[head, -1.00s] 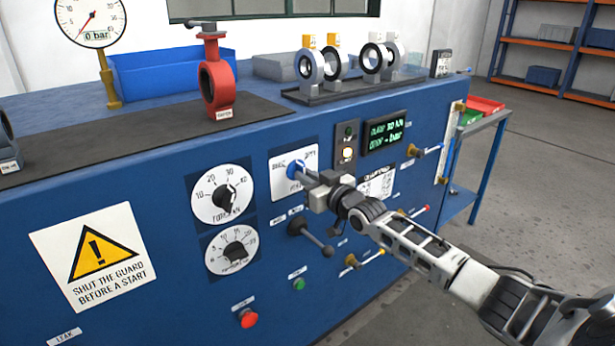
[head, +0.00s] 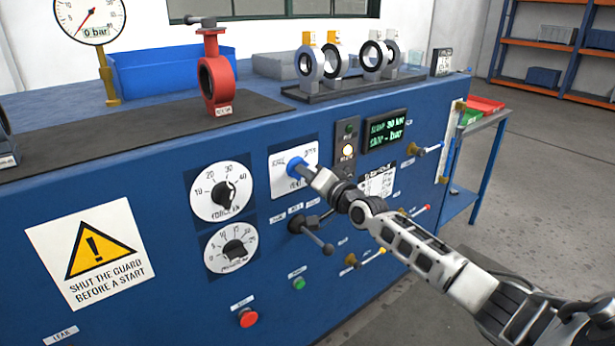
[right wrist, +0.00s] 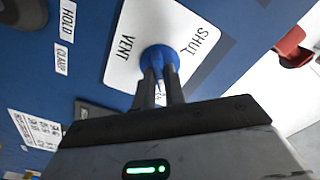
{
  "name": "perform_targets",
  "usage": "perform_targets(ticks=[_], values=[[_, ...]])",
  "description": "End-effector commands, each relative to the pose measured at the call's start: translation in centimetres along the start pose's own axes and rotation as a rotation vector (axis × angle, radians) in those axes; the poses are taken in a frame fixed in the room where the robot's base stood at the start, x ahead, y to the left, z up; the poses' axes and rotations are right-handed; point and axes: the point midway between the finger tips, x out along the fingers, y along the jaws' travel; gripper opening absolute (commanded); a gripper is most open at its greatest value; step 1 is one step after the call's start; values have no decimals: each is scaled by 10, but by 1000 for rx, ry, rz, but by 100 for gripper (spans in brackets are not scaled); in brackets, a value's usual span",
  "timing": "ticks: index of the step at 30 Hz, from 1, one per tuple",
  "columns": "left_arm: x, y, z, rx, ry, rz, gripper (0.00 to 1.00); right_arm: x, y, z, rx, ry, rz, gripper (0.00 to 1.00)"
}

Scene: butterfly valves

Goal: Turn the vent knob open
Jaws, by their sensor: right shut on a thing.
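The vent knob (head: 294,165) is a small blue knob on a white plate (head: 279,182) on the front of the blue bench. In the right wrist view the blue knob (right wrist: 158,56) sits between my fingertips, and the plate (right wrist: 130,68) reads VENT and SHUT. My right gripper (head: 303,171) is shut on the knob, its two dark fingers (right wrist: 160,78) on either side of it. The fingers and gripper body hide part of the knob and plate. My left gripper is not in view.
Two white dials (head: 222,191) lie left of the plate. A black-knobbed lever (head: 312,236) sticks out just below my right gripper. A green-lit display (head: 387,131) is to the upper right. A red valve (head: 214,80) stands on the bench top.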

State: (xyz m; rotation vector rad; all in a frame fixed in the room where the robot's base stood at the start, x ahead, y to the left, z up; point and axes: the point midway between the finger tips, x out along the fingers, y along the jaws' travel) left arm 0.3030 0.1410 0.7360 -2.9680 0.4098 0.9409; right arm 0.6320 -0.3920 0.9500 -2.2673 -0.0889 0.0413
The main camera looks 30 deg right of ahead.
Motion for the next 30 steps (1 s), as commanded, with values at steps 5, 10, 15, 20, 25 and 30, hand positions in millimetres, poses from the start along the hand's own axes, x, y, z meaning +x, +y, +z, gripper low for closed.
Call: perform_targets(ticks=[5, 10, 15, 20, 25, 30], values=[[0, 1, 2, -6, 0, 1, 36, 0, 1, 1, 99, -2, 2, 0], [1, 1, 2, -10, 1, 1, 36, 0, 1, 2, 158, -3, 2, 0], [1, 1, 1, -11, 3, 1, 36, 0, 1, 2, 186, -2, 2, 0], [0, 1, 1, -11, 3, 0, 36, 0, 1, 1, 194, -2, 2, 0], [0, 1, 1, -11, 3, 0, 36, 0, 1, 2, 194, -2, 2, 0], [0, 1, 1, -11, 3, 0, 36, 0, 1, 2, 193, -2, 2, 31]])
